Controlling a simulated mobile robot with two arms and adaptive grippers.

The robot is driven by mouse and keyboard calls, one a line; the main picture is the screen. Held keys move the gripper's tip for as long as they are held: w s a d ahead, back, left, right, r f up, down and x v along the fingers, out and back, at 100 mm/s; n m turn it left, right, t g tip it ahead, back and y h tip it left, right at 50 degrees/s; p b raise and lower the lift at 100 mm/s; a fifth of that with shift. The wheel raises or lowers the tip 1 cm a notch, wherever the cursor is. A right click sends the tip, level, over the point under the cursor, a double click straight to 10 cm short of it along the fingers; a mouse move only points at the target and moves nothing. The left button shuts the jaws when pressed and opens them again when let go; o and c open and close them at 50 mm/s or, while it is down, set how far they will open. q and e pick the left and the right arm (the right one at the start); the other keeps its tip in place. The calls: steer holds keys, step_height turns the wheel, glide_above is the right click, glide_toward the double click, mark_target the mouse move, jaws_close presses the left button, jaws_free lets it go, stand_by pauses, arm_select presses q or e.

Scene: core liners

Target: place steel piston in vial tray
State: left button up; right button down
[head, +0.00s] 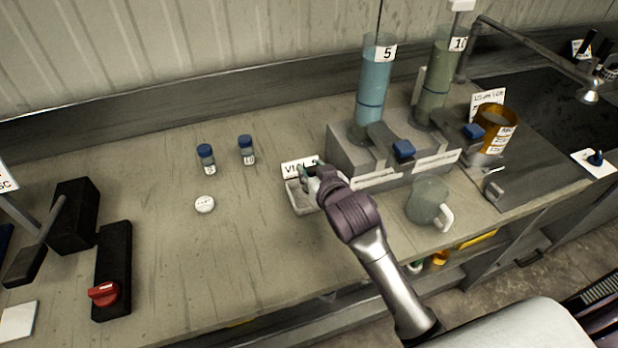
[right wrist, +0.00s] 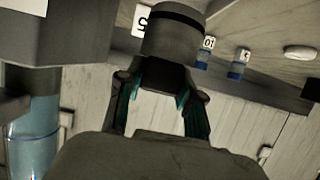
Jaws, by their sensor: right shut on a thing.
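My left gripper is not in view.
Two blue-capped vials (head: 206,158) (head: 247,150) and a white disc (head: 204,204) stand left of the tray. A grey stand (head: 345,155) with liquid columns is close behind on the right, with a mug (head: 428,203) in front.

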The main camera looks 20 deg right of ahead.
steer(key=shift+x, duration=0.8)
steer(key=shift+w+f, duration=0.45)
step_height(320, 180, down, 3)
steer(key=shift+s+f+p, duration=0.1)
steer(key=shift+p, duration=0.35)
steer(key=shift+f, duration=0.3)
steer(key=shift+f, duration=0.1)
steer(key=c, duration=0.7)
jaws_free()
steer(key=shift+c, duration=0.2)
